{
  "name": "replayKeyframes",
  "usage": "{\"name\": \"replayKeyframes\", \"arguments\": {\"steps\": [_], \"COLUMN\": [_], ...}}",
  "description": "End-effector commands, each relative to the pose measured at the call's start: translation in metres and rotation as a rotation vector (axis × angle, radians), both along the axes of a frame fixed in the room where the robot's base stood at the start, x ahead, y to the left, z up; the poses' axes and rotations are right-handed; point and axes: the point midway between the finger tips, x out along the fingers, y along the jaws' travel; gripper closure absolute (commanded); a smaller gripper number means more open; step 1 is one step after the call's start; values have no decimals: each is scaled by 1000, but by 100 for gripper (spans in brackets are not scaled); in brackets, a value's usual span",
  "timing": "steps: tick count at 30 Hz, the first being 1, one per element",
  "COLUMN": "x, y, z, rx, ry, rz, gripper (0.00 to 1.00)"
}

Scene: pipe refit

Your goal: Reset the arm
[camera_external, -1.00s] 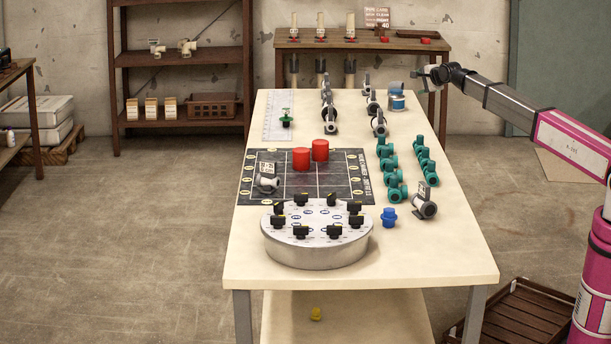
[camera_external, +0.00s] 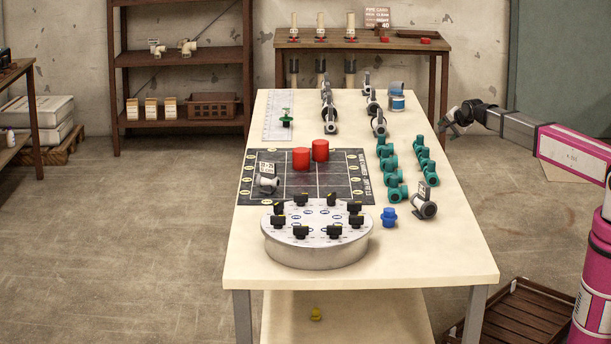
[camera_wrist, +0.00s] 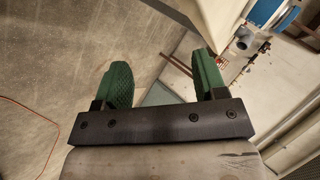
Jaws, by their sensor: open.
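My gripper (camera_external: 450,127) is off the right edge of the table (camera_external: 470,262), in the air near the far right corner. In the wrist view my gripper (camera_wrist: 165,80) shows two green pads set wide apart, with nothing between them. My arm reaches in from the right side of the external view.
The table carries a dark grid mat (camera_external: 335,187), two red cylinders (camera_external: 301,158), a round grey stand (camera_external: 318,255), several teal fittings (camera_external: 396,188), a blue cap (camera_external: 389,217) and a blue-and-white can (camera_external: 397,101). A slatted crate (camera_external: 510,318) sits on the floor.

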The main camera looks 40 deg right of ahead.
Motion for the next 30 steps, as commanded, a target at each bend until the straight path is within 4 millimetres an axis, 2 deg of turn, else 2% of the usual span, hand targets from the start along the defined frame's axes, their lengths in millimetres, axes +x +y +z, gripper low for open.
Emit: {"name": "replayKeyframes", "arguments": {"steps": [1, 3, 8, 11, 15, 18, 22, 25, 30], "x": [-21, -44, -97, -140, -206, -251, -296, -316, -325], "y": [12, 30, 89, 127, 175, 201, 224, 233, 237], "z": [-22, -50, -105, -138, -179, -200, -217, -224, -227], "rx": [-34, -86, -187, -249, -324, -364, -394, -405, -412], "ry": [63, 152, 341, 463, 624, 716, 800, 835, 851], "rz": [51, 137, 369, 543, 812, 999, 1193, 1285, 1334], "gripper": [35, 35, 35, 35, 35, 35, 35, 35, 35]}}
